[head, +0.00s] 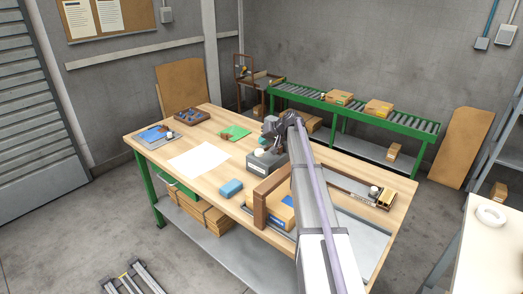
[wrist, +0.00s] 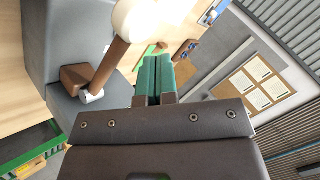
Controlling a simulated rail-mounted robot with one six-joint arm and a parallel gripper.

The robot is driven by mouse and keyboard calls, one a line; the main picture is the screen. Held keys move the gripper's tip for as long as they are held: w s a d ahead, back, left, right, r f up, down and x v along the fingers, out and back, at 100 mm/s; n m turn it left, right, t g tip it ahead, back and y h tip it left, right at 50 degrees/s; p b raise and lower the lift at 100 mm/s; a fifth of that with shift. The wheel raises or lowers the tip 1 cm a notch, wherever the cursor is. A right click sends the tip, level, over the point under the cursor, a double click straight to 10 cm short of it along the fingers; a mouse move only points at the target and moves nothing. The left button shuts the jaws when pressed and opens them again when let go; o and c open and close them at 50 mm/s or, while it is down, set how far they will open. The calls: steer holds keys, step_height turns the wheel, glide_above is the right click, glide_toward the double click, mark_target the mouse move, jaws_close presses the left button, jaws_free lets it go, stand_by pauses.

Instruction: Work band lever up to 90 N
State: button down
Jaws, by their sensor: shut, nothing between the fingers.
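The lever (wrist: 111,62) has a brown shaft and a large white ball knob (wrist: 136,17). It leans from a pivot on a grey housing (wrist: 60,40); I take it for the band lever. In the head view the grey housing (head: 267,168) stands on the workbench, with a white knob (head: 259,152) at its top. My gripper (wrist: 157,58) has its green fingers shut together and empty, just right of the shaft in the wrist view. I cannot tell whether they touch it.
A green roller conveyor (head: 310,95) with cartons stands behind.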

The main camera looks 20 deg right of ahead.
steer(key=shift+f+b, duration=0.3)
steer(key=shift+f, duration=0.1)
steer(key=shift+a+f+b, duration=0.15)
steer(key=shift+f+b, duration=1)
stand_by(0.9)
stand_by(0.5)
steer(key=shift+d+r+p, duration=0.2)
steer(key=shift+r+p, duration=1.35)
steer(key=shift+r, duration=0.05)
steer(key=r+p, duration=0.5)
steer(key=shift+w+d, duration=0.15)
steer(key=shift+d, duration=0.05)
